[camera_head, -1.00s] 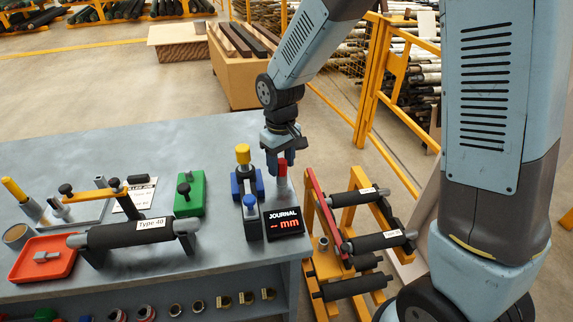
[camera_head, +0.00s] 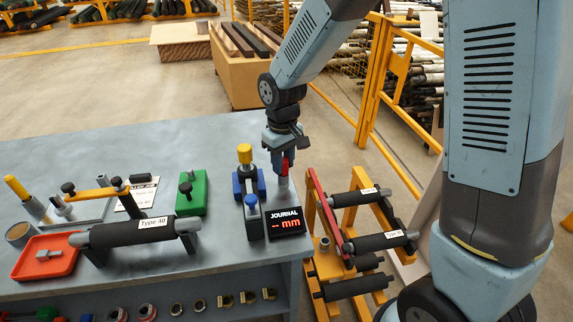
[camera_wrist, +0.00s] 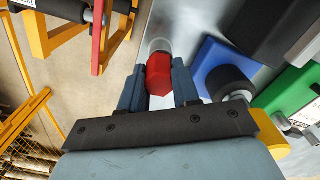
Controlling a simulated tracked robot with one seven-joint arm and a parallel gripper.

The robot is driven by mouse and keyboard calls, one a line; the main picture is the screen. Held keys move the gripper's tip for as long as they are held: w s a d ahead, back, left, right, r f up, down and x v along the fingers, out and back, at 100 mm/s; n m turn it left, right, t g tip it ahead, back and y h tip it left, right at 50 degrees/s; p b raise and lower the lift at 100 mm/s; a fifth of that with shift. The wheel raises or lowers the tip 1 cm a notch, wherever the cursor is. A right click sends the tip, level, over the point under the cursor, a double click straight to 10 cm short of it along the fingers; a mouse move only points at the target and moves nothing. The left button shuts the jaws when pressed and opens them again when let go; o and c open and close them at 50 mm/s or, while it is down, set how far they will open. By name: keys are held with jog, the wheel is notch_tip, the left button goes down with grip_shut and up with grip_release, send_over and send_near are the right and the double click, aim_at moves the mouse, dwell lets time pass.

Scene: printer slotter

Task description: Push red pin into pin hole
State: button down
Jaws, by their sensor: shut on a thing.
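The red pin (camera_head: 285,167) has a red head and a light grey lower part, and stands near the table's right edge, beside the JOURNAL display. In the wrist view the red head (camera_wrist: 158,75) sits between the two fingers, with a pale round part (camera_wrist: 159,46) beyond it. My gripper (camera_head: 283,163) is over the pin from above and shut on its red head; it also shows in the wrist view (camera_wrist: 159,88). The pin hole cannot be made out in either view.
A blue-based stand with a yellow knob (camera_head: 244,153) and the JOURNAL display (camera_head: 285,221) are close on the left and front. A yellow rack (camera_head: 345,194) with black rollers and a red bar stands right of the table. A green block (camera_head: 191,196) lies farther left.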

jog(key=shift+s+r, duration=0.15)
jog(key=shift+r, duration=2.3)
jog(key=c, duration=1.4)
grip_release()
jog(key=shift+c, duration=0.2)
jog(key=c, duration=0.4)
jog(key=shift+s, duration=0.1)
